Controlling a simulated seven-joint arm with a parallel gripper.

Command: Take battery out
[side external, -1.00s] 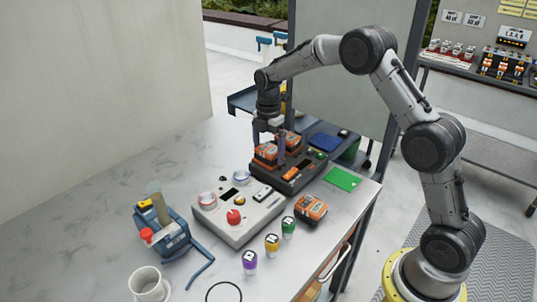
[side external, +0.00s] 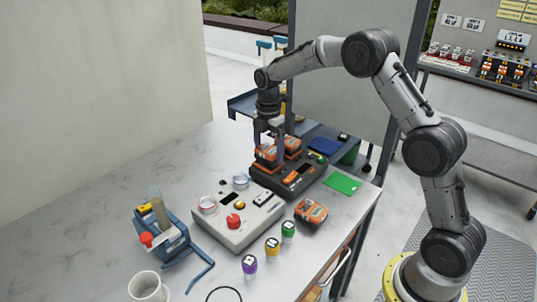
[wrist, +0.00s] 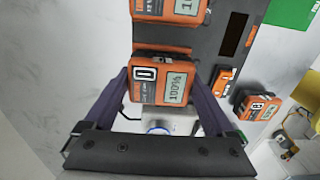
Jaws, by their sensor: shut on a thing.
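A black charger (side external: 304,187) stands on the table with two orange batteries at its far left end. My gripper (side external: 268,147) points down and is shut on the left battery (side external: 266,155). In the wrist view this battery (wrist: 162,82), marked 0 with a display reading 100%, sits between my two purple fingers (wrist: 161,90). The other battery (side external: 292,145) is beside it in the charger and shows at the top edge of the wrist view (wrist: 167,10). The fingers partly hide the held battery's lower part, so I cannot tell whether it is clear of its slot.
A loose orange battery (side external: 311,212) lies in front of the charger. A grey box with a red button (side external: 235,222) stands left of it. The left table is clear.

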